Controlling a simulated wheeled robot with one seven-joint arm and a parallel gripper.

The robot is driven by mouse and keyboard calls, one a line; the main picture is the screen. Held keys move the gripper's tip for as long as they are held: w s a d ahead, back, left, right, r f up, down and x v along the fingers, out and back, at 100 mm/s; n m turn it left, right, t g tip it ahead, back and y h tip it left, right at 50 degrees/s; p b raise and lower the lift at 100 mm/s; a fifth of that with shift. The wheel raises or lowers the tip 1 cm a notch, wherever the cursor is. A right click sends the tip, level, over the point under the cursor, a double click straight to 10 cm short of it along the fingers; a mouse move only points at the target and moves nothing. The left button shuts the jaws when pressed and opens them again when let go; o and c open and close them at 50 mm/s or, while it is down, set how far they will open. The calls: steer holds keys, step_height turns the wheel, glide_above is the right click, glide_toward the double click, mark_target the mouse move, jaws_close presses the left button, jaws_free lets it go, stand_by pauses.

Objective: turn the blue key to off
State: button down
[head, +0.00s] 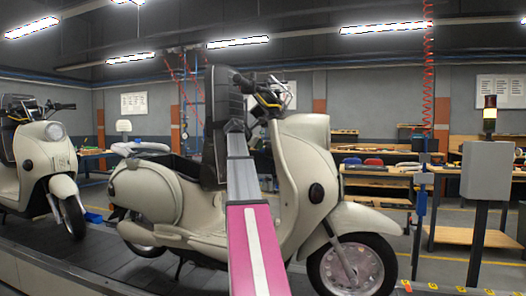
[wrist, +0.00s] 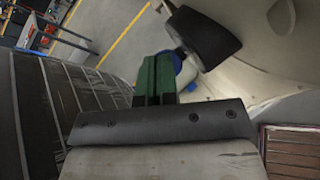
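A cream scooter (head: 290,185) stands on the conveyor, its handlebar at the top and front wheel at the right. In the wrist view, the green fingers of my gripper (wrist: 157,62) lie close together beside the scooter's cream bodywork (wrist: 270,60). A rounded blue part (wrist: 178,62), possibly the blue key, shows just beyond and to the right of the fingertips, partly hidden by them. I cannot tell whether the fingers touch it or what position the key is in. My gripper and the key are not discernible in the head view.
A black scooter part (wrist: 203,38) juts close to the right of my fingertips. The dark slat conveyor (head: 95,255) runs under the scooter. Another cream scooter (head: 45,150) stands at the left. A grey post box (head: 487,170) with a signal lamp stands at the right.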

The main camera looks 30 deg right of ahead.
steer(key=shift+f, duration=0.6)
stand_by(0.4)
steer(key=shift+a, duration=0.1)
steer(key=r+v, duration=0.1)
steer(key=v, duration=0.7)
steer(key=shift+r, duration=0.25)
stand_by(0.9)
stand_by(0.4)
